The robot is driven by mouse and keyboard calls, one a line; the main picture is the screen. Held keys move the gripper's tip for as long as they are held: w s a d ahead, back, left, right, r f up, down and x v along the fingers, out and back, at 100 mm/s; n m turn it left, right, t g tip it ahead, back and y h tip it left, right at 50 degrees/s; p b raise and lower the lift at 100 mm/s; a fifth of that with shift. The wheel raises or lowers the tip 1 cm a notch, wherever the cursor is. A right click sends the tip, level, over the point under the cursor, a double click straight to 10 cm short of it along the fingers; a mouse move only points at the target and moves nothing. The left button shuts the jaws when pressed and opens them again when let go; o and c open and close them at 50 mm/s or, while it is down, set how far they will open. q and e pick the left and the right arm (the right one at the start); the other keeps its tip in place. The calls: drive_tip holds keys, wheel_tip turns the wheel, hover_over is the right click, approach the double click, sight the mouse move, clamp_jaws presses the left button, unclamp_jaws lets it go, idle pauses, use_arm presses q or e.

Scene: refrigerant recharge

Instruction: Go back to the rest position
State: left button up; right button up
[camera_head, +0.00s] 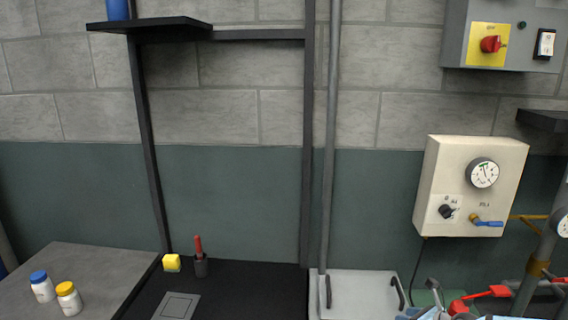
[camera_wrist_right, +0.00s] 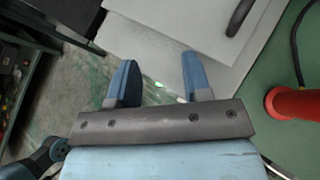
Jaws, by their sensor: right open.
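My right gripper (camera_wrist_right: 160,66) shows in the right wrist view. Its two blue-grey fingers are spread apart with nothing between them. Behind the fingers are a pale grey panel (camera_wrist_right: 170,25) with a dark handle and a worn green surface. My left gripper is in neither view.
A red cylindrical part (camera_wrist_right: 295,103) lies right of my right gripper. Red-handled valves (camera_head: 480,298) and a wall gauge box (camera_head: 470,190) are at right. Two bottles, one with a blue cap (camera_head: 42,286) and one yellow-capped (camera_head: 68,298), stand on the left table (camera_head: 95,262).

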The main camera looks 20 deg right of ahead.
drive_tip(key=s+a+f+m, duration=0.2)
drive_tip(key=s+a+m, duration=0.1)
drive_tip(key=a+m, duration=0.3)
drive_tip(key=s+a+f+m+t+y+p, duration=0.1)
drive_tip(key=s+a+f+m, duration=0.15)
drive_tip(key=a, duration=0.55)
drive_tip(key=s+a+f+m, duration=0.1)
drive_tip(key=s+a+m, duration=0.1)
drive_tip(key=a+m, duration=0.5)
drive_tip(key=s+a+m+g+h+p, duration=0.1)
drive_tip(key=s+a+m, duration=1.1)
drive_tip(key=m, duration=0.7)
drive_tip(key=shift+s+a+r+p, duration=0.3)
drive_tip(key=shift+a+r+p, duration=0.1)
drive_tip(key=shift+a, duration=0.55)
